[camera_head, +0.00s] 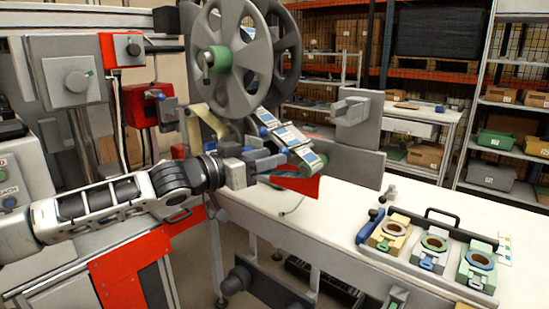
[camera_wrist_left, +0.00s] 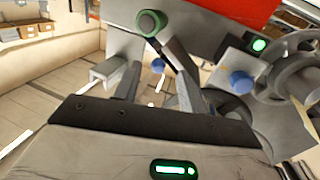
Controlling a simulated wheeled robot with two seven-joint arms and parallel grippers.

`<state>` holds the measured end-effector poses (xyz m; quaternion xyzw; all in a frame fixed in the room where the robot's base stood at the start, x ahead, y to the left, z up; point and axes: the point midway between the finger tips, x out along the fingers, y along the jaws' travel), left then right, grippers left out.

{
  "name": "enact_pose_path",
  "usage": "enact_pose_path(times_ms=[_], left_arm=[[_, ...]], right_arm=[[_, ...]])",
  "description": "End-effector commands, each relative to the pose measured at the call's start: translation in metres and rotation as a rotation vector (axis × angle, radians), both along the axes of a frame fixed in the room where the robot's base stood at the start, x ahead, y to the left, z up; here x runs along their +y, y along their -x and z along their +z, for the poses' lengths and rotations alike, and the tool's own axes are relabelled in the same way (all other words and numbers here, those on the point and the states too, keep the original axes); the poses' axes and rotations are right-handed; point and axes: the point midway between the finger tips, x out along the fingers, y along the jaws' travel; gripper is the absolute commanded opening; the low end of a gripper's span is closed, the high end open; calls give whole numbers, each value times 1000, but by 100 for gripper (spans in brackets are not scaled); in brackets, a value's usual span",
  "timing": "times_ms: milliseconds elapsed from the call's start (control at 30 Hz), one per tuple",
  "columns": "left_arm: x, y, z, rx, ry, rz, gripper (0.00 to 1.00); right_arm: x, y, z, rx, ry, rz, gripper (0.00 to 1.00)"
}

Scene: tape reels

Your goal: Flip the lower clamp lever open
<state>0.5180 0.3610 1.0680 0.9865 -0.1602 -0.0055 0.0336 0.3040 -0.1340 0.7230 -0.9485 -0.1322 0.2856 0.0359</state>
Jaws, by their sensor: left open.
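My left gripper (camera_head: 250,166) reaches in from the left to the front of the reel machine, just below the label strip. Its two fingers stand apart with a gap between them in the left wrist view (camera_wrist_left: 156,82), and nothing is held. A small blue knob (camera_wrist_left: 158,65) shows in that gap, and a dark bar with a green-ringed end (camera_wrist_left: 150,23) lies just beyond the fingertips. I cannot tell which part is the lower clamp lever, or whether the fingers touch it. A blue-ended part (camera_head: 263,131) shows above the gripper in the head view. My right gripper is not in view.
Large grey reels (camera_head: 238,58) stand above the gripper, with a label strip (camera_head: 290,137) beside them. A tray (camera_head: 440,232) of ringed blocks lies on the white table. The table between is mostly clear.

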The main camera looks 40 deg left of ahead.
Motion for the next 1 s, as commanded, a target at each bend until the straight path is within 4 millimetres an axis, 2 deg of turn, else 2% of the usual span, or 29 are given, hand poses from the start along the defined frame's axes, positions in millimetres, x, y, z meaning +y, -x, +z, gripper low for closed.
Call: enact_pose_path(times_ms=[133,400,800,933,967,1000], left_arm=[[-2,-9,4,-5,5,3,41],[-7,-19,2,-1,1,-2,41],[-9,-21,1,1,0,-4,41],[-9,-21,1,1,0,-4,5],[-9,-21,1,1,0,-4,0],[-9,-21,1,1,0,-4,0]], right_arm=[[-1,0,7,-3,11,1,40],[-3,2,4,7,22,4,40],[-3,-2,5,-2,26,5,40],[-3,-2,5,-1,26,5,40],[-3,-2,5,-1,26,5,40],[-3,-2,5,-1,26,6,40]])
